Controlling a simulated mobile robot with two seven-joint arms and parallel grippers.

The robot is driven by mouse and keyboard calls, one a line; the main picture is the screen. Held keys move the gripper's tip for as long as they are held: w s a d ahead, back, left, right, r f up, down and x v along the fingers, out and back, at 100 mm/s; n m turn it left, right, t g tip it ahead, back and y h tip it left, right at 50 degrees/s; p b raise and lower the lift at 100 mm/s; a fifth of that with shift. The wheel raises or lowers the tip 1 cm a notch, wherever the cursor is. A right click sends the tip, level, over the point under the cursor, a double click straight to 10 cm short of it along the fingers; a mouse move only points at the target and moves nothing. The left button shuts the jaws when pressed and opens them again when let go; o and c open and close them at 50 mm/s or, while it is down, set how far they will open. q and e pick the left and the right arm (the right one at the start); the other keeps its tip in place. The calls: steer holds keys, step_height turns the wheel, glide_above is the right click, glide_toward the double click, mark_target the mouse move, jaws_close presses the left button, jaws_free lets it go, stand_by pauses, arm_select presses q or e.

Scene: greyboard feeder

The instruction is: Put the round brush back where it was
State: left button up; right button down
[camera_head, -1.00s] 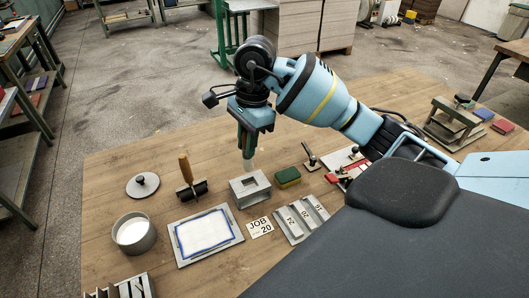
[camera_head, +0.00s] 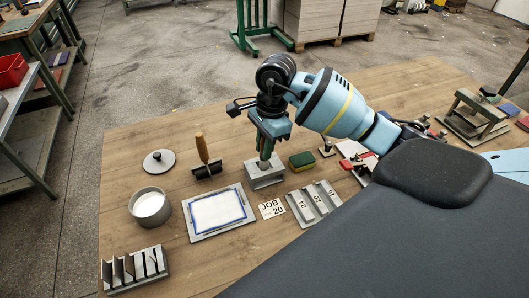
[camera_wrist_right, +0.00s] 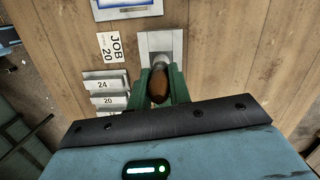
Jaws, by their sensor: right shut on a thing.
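The round brush shows its brown wooden handle in the right wrist view (camera_wrist_right: 159,84), upright between the fingers of my right gripper (camera_wrist_right: 160,90). In the head view my right gripper (camera_head: 267,150) points down, shut on the brush, right above the grey block holder (camera_head: 265,179). The holder also shows in the wrist view (camera_wrist_right: 154,42). The brush's pale bristle end is hidden, and its lower part appears to be inside the holder's square opening. My left gripper is not in view.
Left of the holder are a roller with a wooden handle (camera_head: 207,168), a lid (camera_head: 159,162), a round pot (camera_head: 150,206) and a framed white pad (camera_head: 218,213). A sponge (camera_head: 301,159) stands close on the right. The JOB 20 card (camera_head: 271,209) and numbered blocks (camera_head: 314,204) lie in front.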

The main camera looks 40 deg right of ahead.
steer(key=shift+f, duration=1.35)
steer(key=shift+f, duration=0.1)
steer(key=shift+f, duration=0.1)
steer(key=c, duration=1.3)
jaws_free()
step_height(320, 180, up, 12)
steer(key=d, duration=0.1)
steer(key=shift+d, duration=0.4)
